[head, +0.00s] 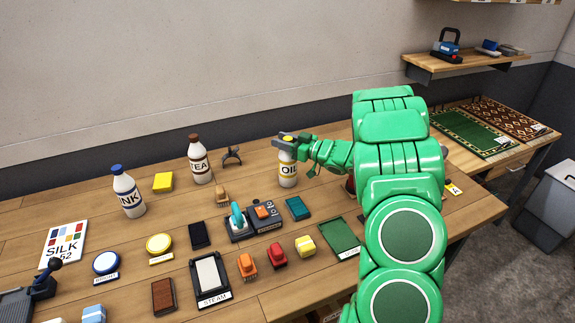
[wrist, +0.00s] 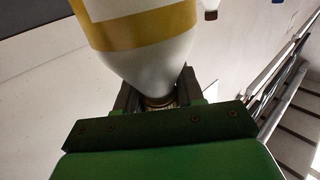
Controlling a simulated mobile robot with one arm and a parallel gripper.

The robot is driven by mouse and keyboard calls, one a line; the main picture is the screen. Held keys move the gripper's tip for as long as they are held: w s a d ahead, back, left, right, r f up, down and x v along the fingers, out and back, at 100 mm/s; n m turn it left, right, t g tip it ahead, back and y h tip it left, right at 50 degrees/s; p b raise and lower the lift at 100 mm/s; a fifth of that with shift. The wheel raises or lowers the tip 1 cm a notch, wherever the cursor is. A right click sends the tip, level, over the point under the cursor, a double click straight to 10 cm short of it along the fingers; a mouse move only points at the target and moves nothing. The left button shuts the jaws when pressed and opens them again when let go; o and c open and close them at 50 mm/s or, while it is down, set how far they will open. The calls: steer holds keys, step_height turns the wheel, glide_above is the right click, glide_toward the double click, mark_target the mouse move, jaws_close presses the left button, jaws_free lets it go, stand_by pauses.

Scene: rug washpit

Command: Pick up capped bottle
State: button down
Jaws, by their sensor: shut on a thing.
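The bottle labelled OIL (head: 288,176) is white with a yellow band and stands upright at the back middle of the wooden table. My gripper (head: 291,141) reaches in from the right and is shut on its neck, at the top. In the wrist view the bottle's white shoulder and yellow band (wrist: 140,38) fill the top, with the neck between the dark jaws (wrist: 158,98). Its cap is mostly hidden by the jaws. I cannot tell whether its base touches the table. A TEA bottle (head: 200,167) with a brown cap and an INK bottle (head: 129,199) with a blue cap stand to the left.
A grey clamp-like piece (head: 232,157) and a small tan block (head: 222,195) lie left of the OIL bottle. A teal-handled device (head: 238,226) and a teal block (head: 298,209) are in front. A yellow block (head: 163,183) lies between the other bottles.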

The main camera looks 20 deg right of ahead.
steer(key=shift+r, duration=0.8)
steer(key=s+a+r, duration=0.3)
steer(key=s+r, duration=0.8)
steer(key=s, duration=0.2)
steer(key=shift+s+a+r, duration=0.15)
steer(key=shift+s+r, duration=0.1)
steer(key=shift+s, duration=0.05)
